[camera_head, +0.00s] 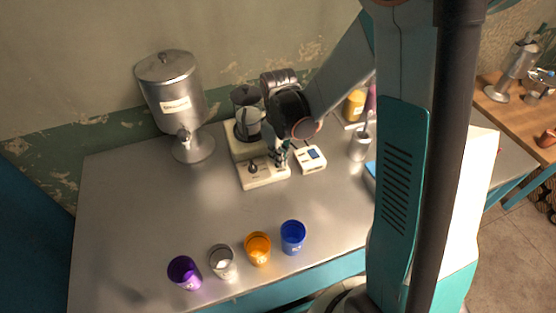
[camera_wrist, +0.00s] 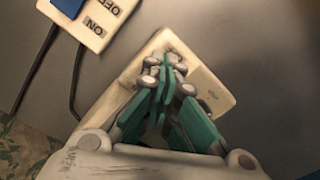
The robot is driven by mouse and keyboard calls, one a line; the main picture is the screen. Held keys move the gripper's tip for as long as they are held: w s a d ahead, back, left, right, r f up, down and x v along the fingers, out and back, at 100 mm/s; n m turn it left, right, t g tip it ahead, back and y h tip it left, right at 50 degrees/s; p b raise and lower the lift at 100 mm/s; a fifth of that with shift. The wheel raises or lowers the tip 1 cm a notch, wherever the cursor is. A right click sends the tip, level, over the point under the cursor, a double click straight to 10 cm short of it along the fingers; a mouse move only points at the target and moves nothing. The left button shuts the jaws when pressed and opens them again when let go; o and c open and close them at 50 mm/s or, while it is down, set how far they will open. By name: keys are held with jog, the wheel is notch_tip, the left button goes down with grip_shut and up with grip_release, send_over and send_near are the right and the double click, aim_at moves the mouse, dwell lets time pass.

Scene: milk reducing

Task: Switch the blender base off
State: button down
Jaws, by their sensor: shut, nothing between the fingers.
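The cream blender base (camera_head: 266,181) stands on the metal table, with a dark knob (camera_head: 253,167) on its front left part. A dark metal jug (camera_head: 246,112) stands at its back. My gripper (camera_head: 280,161) is over the base's right front part, fingers pointing down. In the wrist view my gripper (camera_wrist: 165,70) is shut and empty, its tips over the cream base (camera_wrist: 208,92). Whether the tips touch the base cannot be told. The fingers hide part of the base, and the knob is not recognisable in that view.
A pale box (camera_head: 311,159) stands close right of the base; the wrist view shows its ON and OFF marks (camera_wrist: 104,14) and dark cables. A metal dispenser (camera_head: 172,100) stands left.

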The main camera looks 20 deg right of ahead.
jog(key=shift+r+p, duration=2.35)
jog(key=shift+r, duration=1.2)
jog(key=s+r+m+t+b, duration=0.3)
jog(key=s+r+m+t, duration=0.3)
jog(key=s+r, duration=0.8)
jog(key=shift+s+r+t, duration=0.25)
jog(key=shift+s+t, duration=0.25)
jog(key=shift+t, duration=0.1)
